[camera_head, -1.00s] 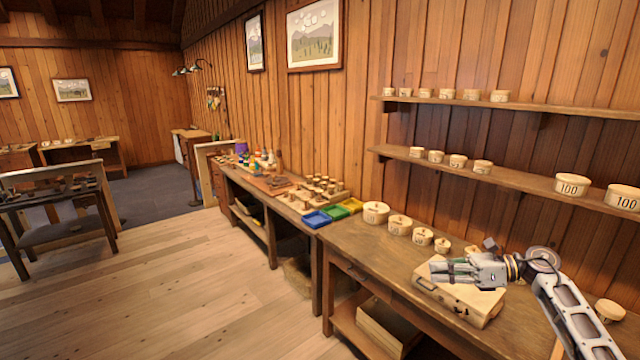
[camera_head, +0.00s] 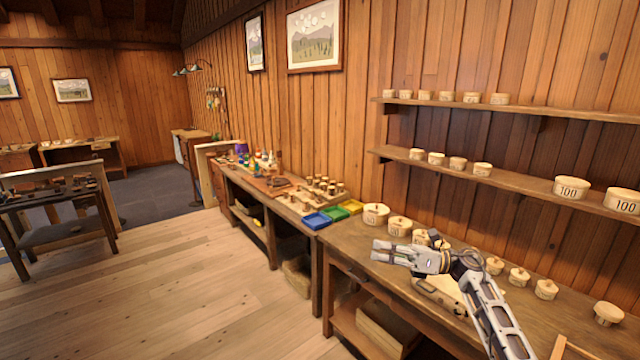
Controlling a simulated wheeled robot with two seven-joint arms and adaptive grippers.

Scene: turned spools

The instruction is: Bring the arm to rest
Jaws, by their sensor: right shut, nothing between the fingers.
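My right gripper (camera_head: 381,251) is shut and empty. It hangs above the front part of the near workbench (camera_head: 345,238), with its fingers pointing left in the picture. My right arm comes in from the lower right and hides part of a pale wooden box (camera_head: 436,297) on the bench. My left gripper is not in view.
Round numbered wooden boxes (camera_head: 376,214) stand along the back of the bench, with several small lidded ones (camera_head: 545,289) to the right. Blue (camera_head: 316,221), green (camera_head: 334,213) and yellow trays (camera_head: 351,206) sit left. Shelves (camera_head: 520,178) jut from the wall.

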